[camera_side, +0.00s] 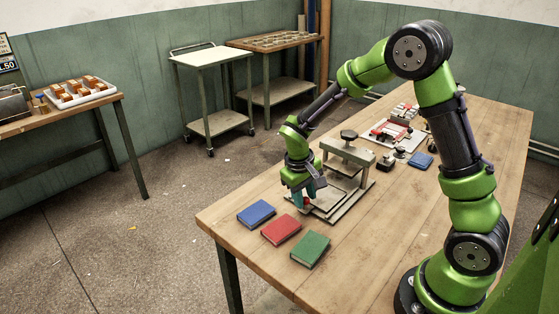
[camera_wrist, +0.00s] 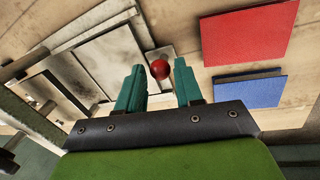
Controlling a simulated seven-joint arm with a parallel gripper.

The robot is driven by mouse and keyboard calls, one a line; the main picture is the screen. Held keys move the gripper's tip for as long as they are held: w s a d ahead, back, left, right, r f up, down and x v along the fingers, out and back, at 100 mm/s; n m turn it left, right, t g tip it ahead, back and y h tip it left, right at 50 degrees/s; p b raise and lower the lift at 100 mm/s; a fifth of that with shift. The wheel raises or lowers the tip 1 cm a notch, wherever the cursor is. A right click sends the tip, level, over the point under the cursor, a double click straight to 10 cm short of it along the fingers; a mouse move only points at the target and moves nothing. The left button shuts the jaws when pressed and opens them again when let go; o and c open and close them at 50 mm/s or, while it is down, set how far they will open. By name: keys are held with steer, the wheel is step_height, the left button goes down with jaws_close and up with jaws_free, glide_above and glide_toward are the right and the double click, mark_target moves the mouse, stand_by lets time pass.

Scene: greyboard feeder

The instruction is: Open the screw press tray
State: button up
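The screw press (camera_side: 348,152) stands on the wooden table, with a dark round knob on top and a flat base. Its tray (camera_side: 327,201) lies low at the front of the press; in the wrist view the grey tray plate (camera_wrist: 112,58) is at the left. A red ball knob (camera_wrist: 160,69) is at the tray's front end. My gripper (camera_side: 303,197) is low at this front end, and its green fingers are open. In the wrist view the knob sits between the fingertips, with a gap on both sides. I cannot tell how far the tray is out.
Blue (camera_side: 256,213), red (camera_side: 281,230) and green (camera_side: 310,249) books lie in front of the press, close to my gripper. Behind the press are a small dark block (camera_side: 386,162), a blue object (camera_side: 420,161) and a white board (camera_side: 398,134) with red parts.

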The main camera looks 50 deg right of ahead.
steer(key=a+r, duration=0.3)
steer(key=r, duration=1.3)
steer(key=shift+w+r, duration=0.3)
steer(key=s+a+r+m+t+y, duration=0.1)
steer(key=s+a+r+t+y, duration=0.1)
steer(key=s, duration=0.5)
steer(key=s+a+r+t+y, duration=0.2)
steer(key=s+t, duration=0.3)
steer(key=s, duration=0.3)
steer(key=shift+a+m+t, duration=0.3)
steer(key=shift+a+m, duration=0.1)
steer(key=shift+a, duration=0.4)
